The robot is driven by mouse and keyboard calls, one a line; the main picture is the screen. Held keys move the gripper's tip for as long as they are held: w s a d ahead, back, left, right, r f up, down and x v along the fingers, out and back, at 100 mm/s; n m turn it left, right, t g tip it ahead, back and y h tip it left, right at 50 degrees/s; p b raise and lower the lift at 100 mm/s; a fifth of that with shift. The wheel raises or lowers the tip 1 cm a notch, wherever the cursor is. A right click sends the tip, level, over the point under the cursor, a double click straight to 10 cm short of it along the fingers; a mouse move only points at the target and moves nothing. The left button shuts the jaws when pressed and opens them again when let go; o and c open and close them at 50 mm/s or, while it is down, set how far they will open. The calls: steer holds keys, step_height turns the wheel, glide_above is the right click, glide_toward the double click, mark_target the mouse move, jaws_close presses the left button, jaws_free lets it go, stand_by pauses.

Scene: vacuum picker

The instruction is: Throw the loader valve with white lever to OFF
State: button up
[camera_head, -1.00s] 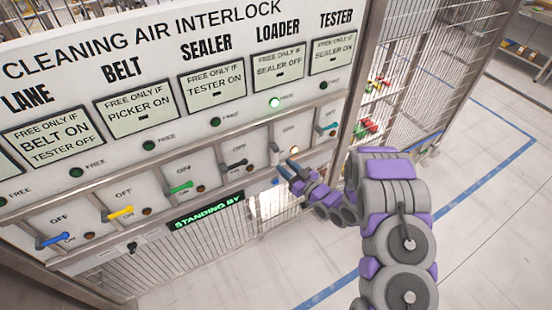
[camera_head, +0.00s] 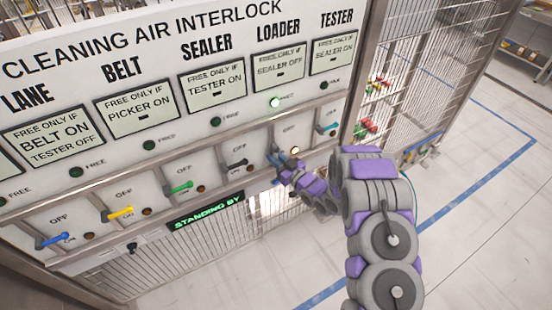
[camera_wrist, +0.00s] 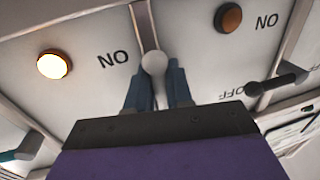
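The loader valve panel (camera_head: 291,124) sits below the LOADER heading in the head view, with my gripper (camera_head: 281,159) right at it. In the wrist view the white lever (camera_wrist: 153,63) is in the middle, its rounded part just beyond my two blue-grey fingertips (camera_wrist: 157,88). The fingers are on either side of the lever, with little or no gap. Whether they press on it is unclear. An amber lamp (camera_wrist: 54,65) by the upside-down ON label is lit. The lever is mostly hidden by my gripper in the head view.
The loader's green FREE lamp (camera_head: 275,102) is lit. The black sealer lever (camera_head: 236,164) is close on the left, and the light blue tester lever (camera_head: 328,128) close on the right. A STANDING BY display (camera_head: 207,211) is below. A metal post (camera_head: 362,75) stands right of the panel.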

jaws_close()
